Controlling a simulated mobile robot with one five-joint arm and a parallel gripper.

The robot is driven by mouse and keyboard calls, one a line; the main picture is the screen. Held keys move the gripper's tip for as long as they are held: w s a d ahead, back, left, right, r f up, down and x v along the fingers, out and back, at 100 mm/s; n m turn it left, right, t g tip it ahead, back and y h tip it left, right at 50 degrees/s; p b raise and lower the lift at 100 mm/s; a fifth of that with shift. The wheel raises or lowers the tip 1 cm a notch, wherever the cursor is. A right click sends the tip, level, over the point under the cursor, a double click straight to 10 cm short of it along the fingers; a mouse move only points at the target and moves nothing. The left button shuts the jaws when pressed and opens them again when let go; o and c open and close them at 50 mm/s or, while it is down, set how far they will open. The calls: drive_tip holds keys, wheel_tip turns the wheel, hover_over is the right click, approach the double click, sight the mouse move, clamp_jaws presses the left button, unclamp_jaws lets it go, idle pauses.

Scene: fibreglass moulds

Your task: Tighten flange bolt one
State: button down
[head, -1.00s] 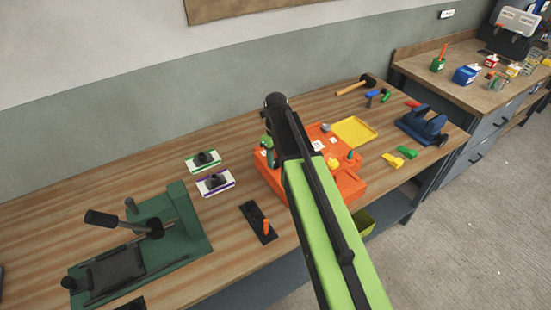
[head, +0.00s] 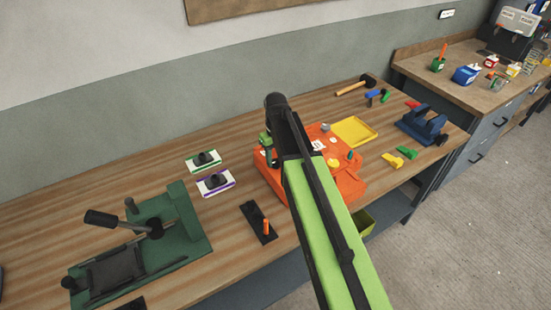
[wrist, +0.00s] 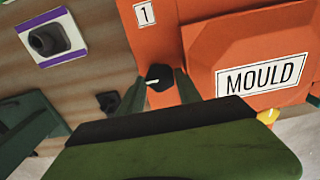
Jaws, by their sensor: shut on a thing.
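The orange mould (head: 350,185) stands on the bench, largely behind my arm in the head view. In the wrist view its orange body (wrist: 210,60) carries a MOULD label and a plate marked 1 (wrist: 145,13). A black bolt head with a white line (wrist: 160,73), flange bolt one, sits just below that plate. My gripper (wrist: 161,80) is shut on this bolt head, one finger on each side.
Two white pads with black knobs, one green-edged (head: 204,161) and one purple-edged (head: 215,183), lie left of the mould. A black holder with an orange handle (head: 260,223) is in front. A green press (head: 150,250) fills the left. A yellow tray (head: 355,131) lies behind.

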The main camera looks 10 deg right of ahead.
sight(276, 161)
drive_tip(key=c, duration=0.8)
unclamp_jaws()
drive_tip(key=shift+s, duration=0.1)
drive_tip(key=shift+c, duration=0.2)
drive_tip(key=shift+r, duration=0.15)
drive_tip(key=shift+r+p, duration=0.25)
drive_tip(key=shift+p, duration=0.15)
wheel_tip(276, 161, up, 8)
drive_tip(key=p, duration=0.7)
drive_tip(key=shift+f, duration=0.35)
drive_tip(key=shift+f, duration=0.1)
